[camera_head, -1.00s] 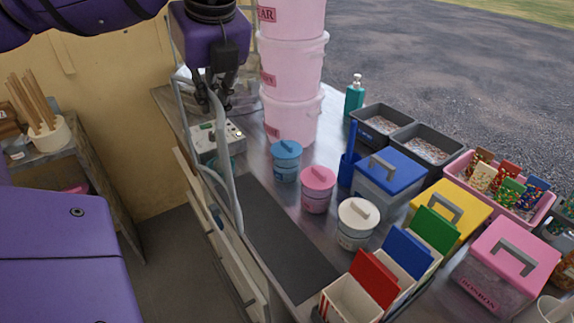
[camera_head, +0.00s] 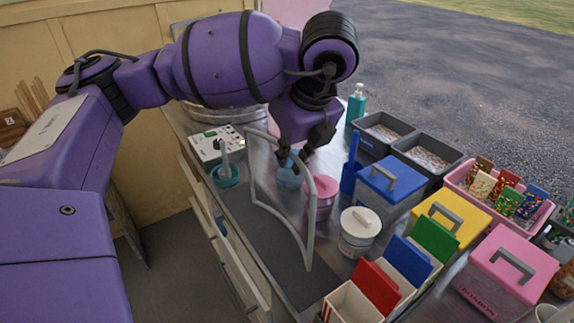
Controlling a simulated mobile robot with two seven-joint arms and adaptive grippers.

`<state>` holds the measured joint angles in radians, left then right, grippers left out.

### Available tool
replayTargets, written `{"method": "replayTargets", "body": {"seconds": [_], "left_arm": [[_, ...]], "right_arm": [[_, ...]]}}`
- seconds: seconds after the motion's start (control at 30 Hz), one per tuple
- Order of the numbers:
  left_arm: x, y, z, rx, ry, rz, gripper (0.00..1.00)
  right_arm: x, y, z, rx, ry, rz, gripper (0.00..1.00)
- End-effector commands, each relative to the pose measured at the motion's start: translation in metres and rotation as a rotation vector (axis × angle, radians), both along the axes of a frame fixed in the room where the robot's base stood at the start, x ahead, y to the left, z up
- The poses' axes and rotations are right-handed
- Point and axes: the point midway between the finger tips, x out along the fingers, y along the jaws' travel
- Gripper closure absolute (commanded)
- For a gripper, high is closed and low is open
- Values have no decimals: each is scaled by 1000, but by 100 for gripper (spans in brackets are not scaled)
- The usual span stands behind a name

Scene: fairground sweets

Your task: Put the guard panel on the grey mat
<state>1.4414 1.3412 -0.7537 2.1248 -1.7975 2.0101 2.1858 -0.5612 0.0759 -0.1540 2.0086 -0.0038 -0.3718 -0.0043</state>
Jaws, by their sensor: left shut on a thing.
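The guard panel (camera_head: 277,190) is a clear, curved sheet with a light grey frame. It stands roughly upright over the dark grey mat (camera_head: 248,238). Its lower edge is at or just above the mat; I cannot tell if they touch. My left gripper (camera_head: 294,168) is shut on the panel near its upper edge, coming from above on the far side. The arm hides part of the counter's back. My right gripper is not in view.
Coloured boxes (camera_head: 368,285) crowd the right. The mat's near end is clear.

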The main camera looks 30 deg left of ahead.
Motion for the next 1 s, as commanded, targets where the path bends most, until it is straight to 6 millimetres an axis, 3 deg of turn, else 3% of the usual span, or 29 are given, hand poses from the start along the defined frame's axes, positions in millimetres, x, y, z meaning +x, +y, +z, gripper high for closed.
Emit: {"method": "replayTargets", "body": {"seconds": [0.17, 0.47, 0.5, 0.6, 1.0], "left_arm": [[-1, 1, -27, 0, 5, 1, 100], [-1, 1, -29, 0, 1, 0, 100], [-1, 1, -29, 0, 2, 0, 87], [-1, 1, -29, 0, 2, 0, 74], [-1, -1, -23, 1, -1, 0, 73]], "right_arm": [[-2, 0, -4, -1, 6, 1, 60], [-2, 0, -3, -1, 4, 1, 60], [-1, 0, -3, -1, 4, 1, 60], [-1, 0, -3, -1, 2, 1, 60], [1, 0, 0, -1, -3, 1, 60]]}}
